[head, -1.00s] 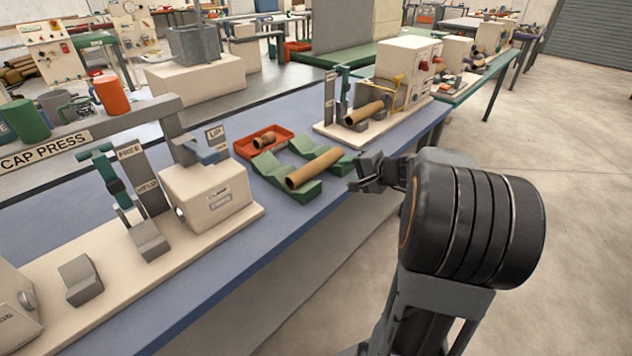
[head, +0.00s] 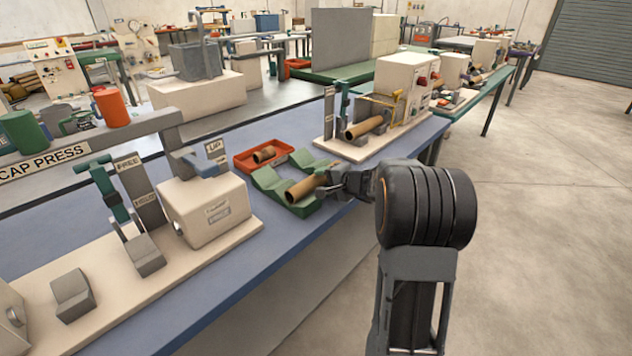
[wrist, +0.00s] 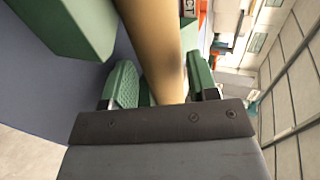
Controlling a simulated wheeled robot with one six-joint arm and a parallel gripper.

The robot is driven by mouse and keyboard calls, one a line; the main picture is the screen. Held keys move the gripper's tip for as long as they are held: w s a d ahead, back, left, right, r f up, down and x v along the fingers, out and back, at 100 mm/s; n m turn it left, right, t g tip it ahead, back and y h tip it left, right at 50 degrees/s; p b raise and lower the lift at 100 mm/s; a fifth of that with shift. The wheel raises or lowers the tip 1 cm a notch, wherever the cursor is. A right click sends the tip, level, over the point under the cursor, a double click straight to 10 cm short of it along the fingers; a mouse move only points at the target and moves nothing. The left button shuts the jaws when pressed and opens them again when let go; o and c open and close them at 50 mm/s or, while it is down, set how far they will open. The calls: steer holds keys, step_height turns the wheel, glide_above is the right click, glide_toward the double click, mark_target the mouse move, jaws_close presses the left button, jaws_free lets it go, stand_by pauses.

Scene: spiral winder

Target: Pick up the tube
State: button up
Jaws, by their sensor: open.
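A brown cardboard tube (head: 303,189) lies across a green V-notched cradle (head: 268,181) on the blue bench. My gripper (head: 334,182) is at the tube's right end, partly hiding it and the cradle. In the wrist view the tube (wrist: 153,40) runs down between the two green-padded fingers of my open gripper (wrist: 163,85). One finger is on each side, with a visible gap on the left. I cannot tell whether the right finger touches the tube. A green cradle block (wrist: 65,25) shows at upper left there.
A red tray (head: 240,163) with a short brown tube (head: 264,155) sits behind the cradle. A winder machine (head: 405,85) with another tube (head: 366,127) stands beyond. The cap press (head: 208,212) is at left. Open floor lies to the right.

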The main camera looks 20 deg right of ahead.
steer(key=shift+x, duration=1)
steer(key=shift+c, duration=0.4)
steer(key=c, duration=0.5)
steer(key=shift+r, duration=0.1)
